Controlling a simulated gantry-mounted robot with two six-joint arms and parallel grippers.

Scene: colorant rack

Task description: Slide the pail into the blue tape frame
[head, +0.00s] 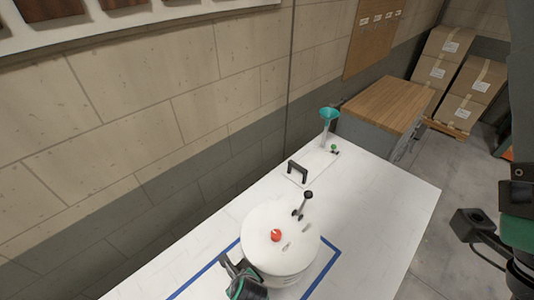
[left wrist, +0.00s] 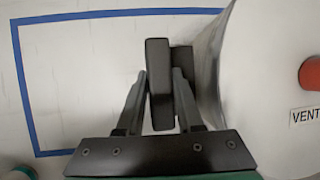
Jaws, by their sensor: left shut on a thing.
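My left gripper (head: 238,272) is at the pail's left side. Its fingers (left wrist: 160,90) are shut on a dark grip beside the pail wall. My right gripper (head: 518,275) is at the right edge, its fingers unclear.
A wooden-topped cabinet (head: 385,105) and cardboard boxes (head: 460,85) are farther back. The table right of the pail is clear.

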